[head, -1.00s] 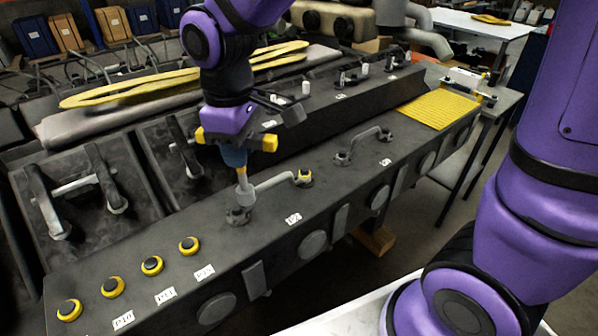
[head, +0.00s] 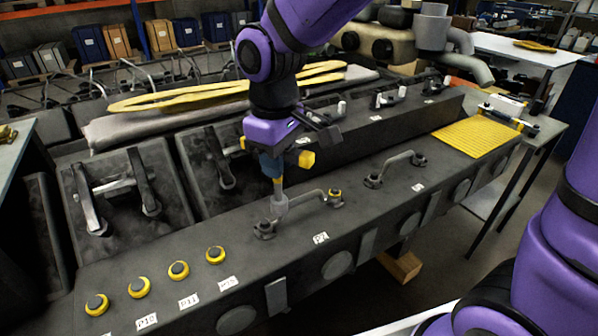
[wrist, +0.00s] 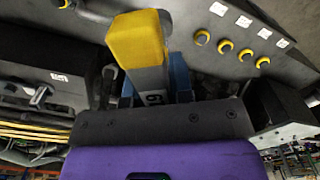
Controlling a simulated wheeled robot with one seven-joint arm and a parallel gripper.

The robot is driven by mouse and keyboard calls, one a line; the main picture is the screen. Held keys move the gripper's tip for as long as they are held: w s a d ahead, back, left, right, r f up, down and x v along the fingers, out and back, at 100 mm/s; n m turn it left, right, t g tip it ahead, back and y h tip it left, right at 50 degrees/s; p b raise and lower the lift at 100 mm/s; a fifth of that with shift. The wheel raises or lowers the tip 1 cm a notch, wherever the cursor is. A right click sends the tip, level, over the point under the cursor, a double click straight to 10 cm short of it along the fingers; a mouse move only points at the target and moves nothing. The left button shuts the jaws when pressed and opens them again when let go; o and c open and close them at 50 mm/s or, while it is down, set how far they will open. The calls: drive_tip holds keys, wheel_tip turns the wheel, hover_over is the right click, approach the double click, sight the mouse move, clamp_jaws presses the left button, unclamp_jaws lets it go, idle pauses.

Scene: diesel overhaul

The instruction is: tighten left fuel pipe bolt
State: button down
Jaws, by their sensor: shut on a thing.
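My gripper (head: 279,161) is shut on a tool with a blue handle (head: 270,170), a yellow band and a grey lower end (head: 280,204). The tool stands nearly upright over the left end of a grey fuel pipe (head: 303,199) on the dark engine block. The pipe's right end has a yellow-ringed bolt (head: 335,195). In the wrist view, a yellow fingertip (wrist: 138,40) covers part of the blue handle (wrist: 181,75).
A second pipe (head: 392,169) lies to the right on the block (head: 195,305). Several yellow-ringed caps (head: 178,270) with white labels line its left end. A yellow mat (head: 478,136) lies at the far right. Grey bracket levers (head: 145,185) rise behind.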

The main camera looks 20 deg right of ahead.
drive_tip(key=w+d+m, duration=0.6)
drive_tip(key=d+m, duration=0.2)
drive_tip(key=m, duration=0.6)
drive_tip(key=w+d+m, duration=0.5)
drive_tip(key=d+m, duration=0.3)
drive_tip(key=m, duration=0.5)
wheel_tip(320, 180, down, 7)
drive_tip(key=n, duration=3.2)
drive_tip(key=shift+w+d+r+n, duration=0.15)
drive_tip(key=shift+d+n, duration=0.1)
drive_tip(key=shift+n, duration=0.15)
